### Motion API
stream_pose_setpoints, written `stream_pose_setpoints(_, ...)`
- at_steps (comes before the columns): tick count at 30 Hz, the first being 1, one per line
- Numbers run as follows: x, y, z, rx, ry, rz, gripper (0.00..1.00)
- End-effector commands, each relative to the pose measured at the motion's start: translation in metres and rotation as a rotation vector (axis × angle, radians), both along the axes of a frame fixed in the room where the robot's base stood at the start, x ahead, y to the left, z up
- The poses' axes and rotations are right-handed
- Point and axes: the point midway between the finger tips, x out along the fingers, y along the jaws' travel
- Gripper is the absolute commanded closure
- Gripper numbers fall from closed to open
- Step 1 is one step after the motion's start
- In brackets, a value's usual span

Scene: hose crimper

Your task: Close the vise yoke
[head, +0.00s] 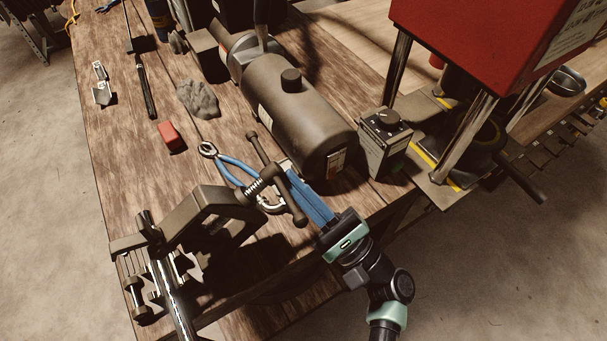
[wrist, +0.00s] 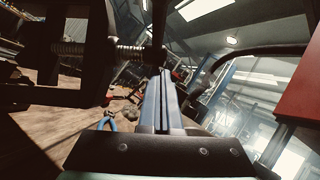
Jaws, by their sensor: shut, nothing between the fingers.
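The dark metal vise yoke (head: 205,210) is at the near left of the bench in the head view. It is tilted over to the right, with its spring-wrapped screw (head: 262,184) and crossbar handle (head: 283,185) pointing right. The vise base (head: 160,275) is at the bench's near left corner. My gripper (head: 292,175) is shut and empty, its blue fingers just right of the crossbar handle; whether they touch it I cannot tell. In the wrist view the yoke (wrist: 68,97) fills the left side, and the screw (wrist: 132,55) lies left of the fingers.
Blue-handled pliers (head: 232,165) lie behind the screw. A dark motor cylinder (head: 295,110) and a control box (head: 383,143) stand beyond and right of my gripper. A red press (head: 480,35) is at the right. A red block (head: 169,136) and a grey rag (head: 198,99) lie farther back.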

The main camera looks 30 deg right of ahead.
Motion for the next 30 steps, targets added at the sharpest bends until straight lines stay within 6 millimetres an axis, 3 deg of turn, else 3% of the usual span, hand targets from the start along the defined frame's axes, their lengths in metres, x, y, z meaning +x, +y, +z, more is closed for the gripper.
stream_pose_setpoints(10, 0.0, 0.001, 0.001, -0.008, -0.001, -0.001, 1.0)
stream_pose_setpoints(19, 0.0, 0.011, 0.016, -0.079, -0.006, 0.002, 1.0)
stream_pose_setpoints(25, -0.001, 0.028, 0.036, -0.182, -0.011, 0.006, 1.0)
stream_pose_setpoints(30, -0.002, 0.055, 0.059, -0.332, -0.017, 0.008, 1.0)
